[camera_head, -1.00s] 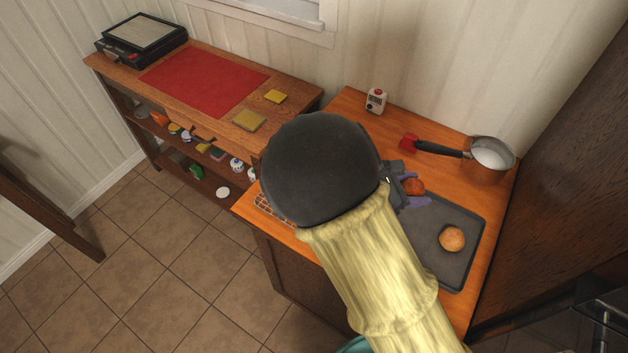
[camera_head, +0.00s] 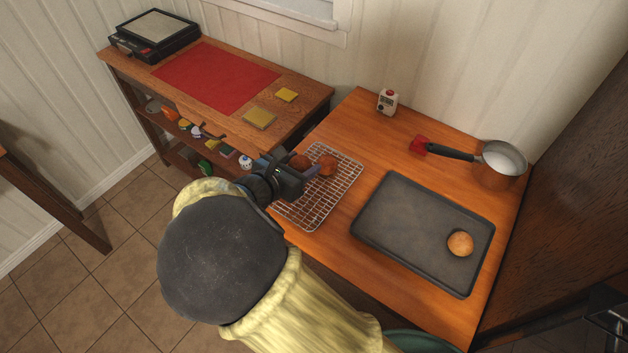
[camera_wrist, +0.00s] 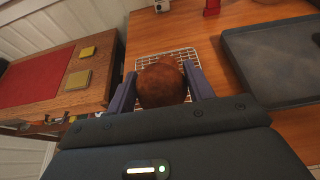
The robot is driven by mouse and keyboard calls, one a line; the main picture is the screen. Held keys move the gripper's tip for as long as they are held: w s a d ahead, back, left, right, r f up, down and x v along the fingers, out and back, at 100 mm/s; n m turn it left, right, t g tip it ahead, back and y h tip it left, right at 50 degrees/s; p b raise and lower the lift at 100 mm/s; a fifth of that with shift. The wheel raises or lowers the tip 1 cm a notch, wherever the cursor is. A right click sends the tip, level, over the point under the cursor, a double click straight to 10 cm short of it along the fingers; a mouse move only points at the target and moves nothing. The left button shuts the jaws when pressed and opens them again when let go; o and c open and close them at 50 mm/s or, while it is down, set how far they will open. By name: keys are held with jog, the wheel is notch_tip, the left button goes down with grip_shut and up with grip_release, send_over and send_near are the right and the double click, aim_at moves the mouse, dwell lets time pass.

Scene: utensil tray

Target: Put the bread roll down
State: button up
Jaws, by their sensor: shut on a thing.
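My gripper (camera_head: 309,168) is shut on a dark brown bread roll (camera_head: 300,161). In the wrist view the roll (camera_wrist: 162,84) sits between the two purple fingers. It appears to be above the wire cooling rack (camera_head: 312,214); how far above is hard to tell. A second brown roll (camera_head: 327,165) is just past the fingertips, towards the rack's far part. A lighter roll (camera_head: 460,244) lies on the dark baking tray (camera_head: 395,235).
A saucepan (camera_head: 497,165) with its handle on a red pad (camera_head: 419,146) and a white timer (camera_head: 388,102) stand at the back. A side table with a red mat (camera_head: 215,77) and yellow squares is at the left. Wood between rack and tray is clear.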

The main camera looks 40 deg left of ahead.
jog(key=shift+f+p, duration=0.5)
jog(key=shift+f, duration=2.4)
jog(key=shift+f+p, duration=0.4)
jog(key=shift+f, duration=1.7)
jog(key=shift+f, duration=0.15)
jog(key=o, duration=0.9)
jog(key=shift+o, duration=0.2)
